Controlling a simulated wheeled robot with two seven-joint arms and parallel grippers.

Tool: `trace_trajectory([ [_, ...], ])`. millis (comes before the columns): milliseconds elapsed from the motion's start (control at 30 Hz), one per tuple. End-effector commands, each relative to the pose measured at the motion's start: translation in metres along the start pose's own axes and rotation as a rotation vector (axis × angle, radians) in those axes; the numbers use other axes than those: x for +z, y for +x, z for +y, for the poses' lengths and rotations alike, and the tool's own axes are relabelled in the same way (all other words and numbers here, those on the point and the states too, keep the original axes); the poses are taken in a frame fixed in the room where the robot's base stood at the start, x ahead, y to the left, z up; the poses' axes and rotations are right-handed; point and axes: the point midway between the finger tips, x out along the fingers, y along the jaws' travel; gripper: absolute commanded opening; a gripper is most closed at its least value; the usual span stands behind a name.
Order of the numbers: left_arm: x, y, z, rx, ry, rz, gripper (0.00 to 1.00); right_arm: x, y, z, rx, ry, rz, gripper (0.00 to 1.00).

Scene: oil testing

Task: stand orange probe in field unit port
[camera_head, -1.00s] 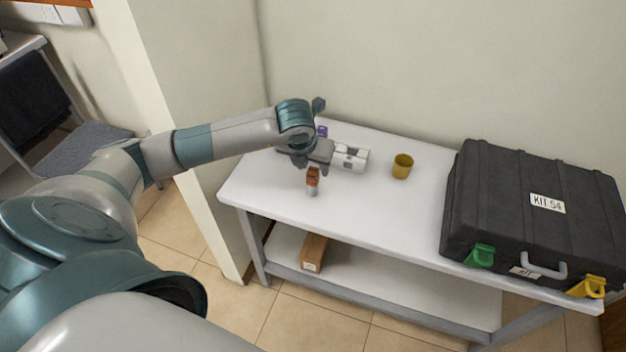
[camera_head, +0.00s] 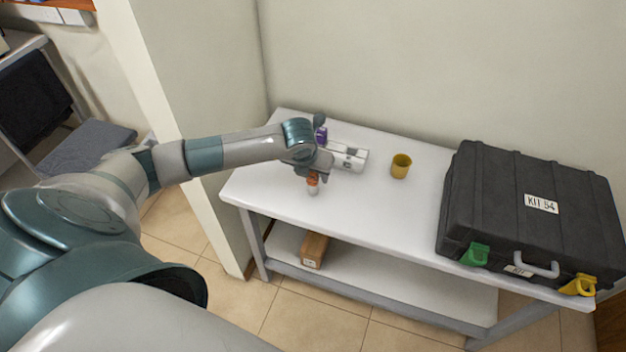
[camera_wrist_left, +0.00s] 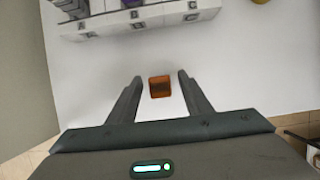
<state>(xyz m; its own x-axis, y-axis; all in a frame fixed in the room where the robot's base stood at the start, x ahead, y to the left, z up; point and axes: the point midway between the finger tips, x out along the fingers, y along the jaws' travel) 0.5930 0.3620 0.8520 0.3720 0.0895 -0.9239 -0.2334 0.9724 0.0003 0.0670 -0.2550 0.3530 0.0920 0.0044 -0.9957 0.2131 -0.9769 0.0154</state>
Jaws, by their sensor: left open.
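The orange probe (camera_head: 313,181) has an orange top and a pale lower part, and stands upright near the front of the white table. In the left wrist view its square orange top (camera_wrist_left: 160,86) lies between my left gripper's fingers, with a gap on each side. My left gripper (camera_head: 311,174) is open, above and around the probe's top. The white field unit (camera_head: 350,158) is behind the gripper; the arm hides part of it. In the left wrist view the unit (camera_wrist_left: 140,24) shows lettered squares along its front. My right gripper is not in view.
A yellow cup (camera_head: 401,166) stands right of the unit. A large black case (camera_head: 530,215) fills the table's right end. A purple item (camera_head: 321,134) shows behind the arm. A brown box (camera_head: 314,250) lies on the lower shelf. The table's middle front (camera_head: 375,215) is clear.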

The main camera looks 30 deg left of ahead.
Motion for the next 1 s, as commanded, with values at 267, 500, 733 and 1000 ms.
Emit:
trace_trajectory([
  [267,0.0,0.0,0.0,0.0,0.0,0.0,0.33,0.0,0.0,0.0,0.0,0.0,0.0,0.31],
  [500,0.0,-0.001,0.0,0.0,0.0,0.0,0.0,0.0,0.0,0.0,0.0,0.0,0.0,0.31],
  [733,0.001,-0.001,0.0,-0.001,0.0,-0.001,0.0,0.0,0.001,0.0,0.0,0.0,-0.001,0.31],
  [1000,0.008,-0.017,-0.001,-0.002,0.0,-0.004,0.0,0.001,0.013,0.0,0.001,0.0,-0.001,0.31],
])
